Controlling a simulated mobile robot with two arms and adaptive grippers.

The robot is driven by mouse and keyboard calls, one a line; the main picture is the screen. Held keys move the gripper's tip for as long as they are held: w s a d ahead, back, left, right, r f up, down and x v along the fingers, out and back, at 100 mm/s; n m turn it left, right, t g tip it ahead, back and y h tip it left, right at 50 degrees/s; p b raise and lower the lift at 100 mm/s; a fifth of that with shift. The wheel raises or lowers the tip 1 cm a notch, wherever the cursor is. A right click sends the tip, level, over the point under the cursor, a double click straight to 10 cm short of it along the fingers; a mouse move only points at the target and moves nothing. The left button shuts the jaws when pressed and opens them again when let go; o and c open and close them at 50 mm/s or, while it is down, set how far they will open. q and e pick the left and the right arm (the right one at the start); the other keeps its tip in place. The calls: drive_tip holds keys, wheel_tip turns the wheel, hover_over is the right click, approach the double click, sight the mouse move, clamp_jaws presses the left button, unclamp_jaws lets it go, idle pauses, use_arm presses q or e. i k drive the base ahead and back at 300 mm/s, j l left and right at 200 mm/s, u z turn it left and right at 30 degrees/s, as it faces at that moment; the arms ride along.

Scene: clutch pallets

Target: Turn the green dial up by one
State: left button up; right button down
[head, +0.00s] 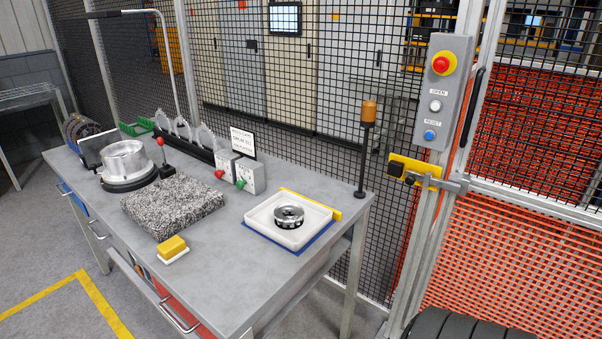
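The green dial (241,184) is a small round knob on the front of a light grey box (256,177) on the workbench. A red dial (219,174) sits to its left on a matching box. The green dial's pointer and scale marks are too small to read. A small sign (243,141) with dark lettering stands just behind the boxes; I cannot read it clearly. Neither of my grippers shows in the head view, and nothing touches the green dial.
A speckled stone block (173,206) lies left of the dials, with a yellow-topped block (172,247) in front. A white tray (262,222) holding a metal ring part (289,215) is at right. An amber lamp post (365,160) stands at the right corner.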

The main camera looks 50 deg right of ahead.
sight(240, 183)
drive_tip(key=z, duration=1.3)
